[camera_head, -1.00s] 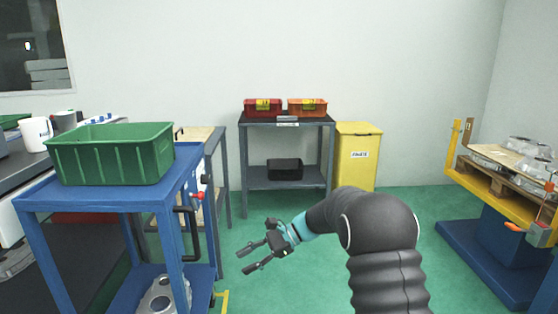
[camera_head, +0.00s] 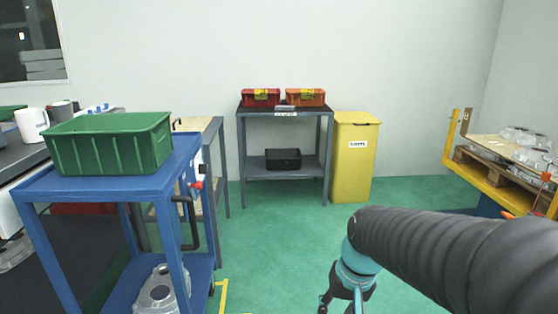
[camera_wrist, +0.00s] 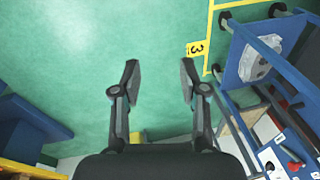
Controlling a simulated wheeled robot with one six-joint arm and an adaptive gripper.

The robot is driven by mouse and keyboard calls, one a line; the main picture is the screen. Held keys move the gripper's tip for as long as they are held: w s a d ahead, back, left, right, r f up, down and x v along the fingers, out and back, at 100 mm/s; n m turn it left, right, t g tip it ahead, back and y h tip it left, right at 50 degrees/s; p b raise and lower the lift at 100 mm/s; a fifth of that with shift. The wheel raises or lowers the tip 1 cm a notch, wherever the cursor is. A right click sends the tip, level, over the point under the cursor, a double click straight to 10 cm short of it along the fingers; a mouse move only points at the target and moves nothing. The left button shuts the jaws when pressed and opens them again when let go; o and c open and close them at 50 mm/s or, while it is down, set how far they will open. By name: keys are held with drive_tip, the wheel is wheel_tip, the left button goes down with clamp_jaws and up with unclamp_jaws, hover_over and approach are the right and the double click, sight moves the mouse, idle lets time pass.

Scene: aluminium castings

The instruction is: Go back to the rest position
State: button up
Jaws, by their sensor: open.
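My gripper (camera_wrist: 157,85) shows in the wrist view with its two fingers wide apart and nothing between them. It hangs above the green floor (camera_wrist: 80,60). In the head view my gripper (camera_head: 338,304) is at the bottom edge, right of the blue trolley, and its fingertips are partly cut off by the frame. My arm comes in from the lower right.
At left a blue trolley (camera_head: 95,183) bears a green crate (camera_head: 110,143), with a casting (camera_head: 160,290) on its lower shelf. A grey rack (camera_head: 284,173) and yellow bin (camera_head: 353,165) stand at the wall. A yellow pallet stand (camera_head: 497,185) is at right. The middle floor is clear.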

drive_tip(key=s+d+r+t+h, duration=0.1)
drive_tip(key=s+d+r+t, duration=0.3)
drive_tip(key=s, duration=0.6)
wheel_tip(320, 180, up, 2)
drive_tip(key=shift+d+r+n+h, duration=0.1)
drive_tip(key=shift+d+n+h, duration=0.1)
drive_tip(key=shift+n+h, duration=0.2)
idle(1.1)
